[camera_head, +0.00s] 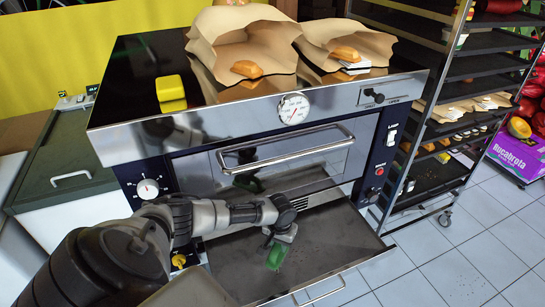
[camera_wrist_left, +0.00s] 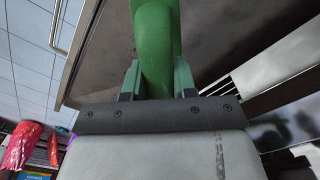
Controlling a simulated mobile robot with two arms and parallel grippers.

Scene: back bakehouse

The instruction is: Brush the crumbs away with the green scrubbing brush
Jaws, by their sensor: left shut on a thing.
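The green scrubbing brush (camera_head: 275,256) is low over the dark pulled-out shelf (camera_head: 345,247) under the oven. My left gripper (camera_head: 281,236) is shut on it from above. In the left wrist view, the green handle (camera_wrist_left: 155,40) stands between the two fingers. I cannot tell whether the bristles touch the shelf. Crumbs show at most as faint specks on the shelf, too small to make out singly. My right gripper is not in view.
The steel oven (camera_head: 240,125) stands right behind the shelf, with its handle (camera_head: 285,150) sticking out. Paper bags with bread (camera_head: 247,69) and a yellow block (camera_head: 170,88) are on top. A tray rack (camera_head: 440,130) stands on the right.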

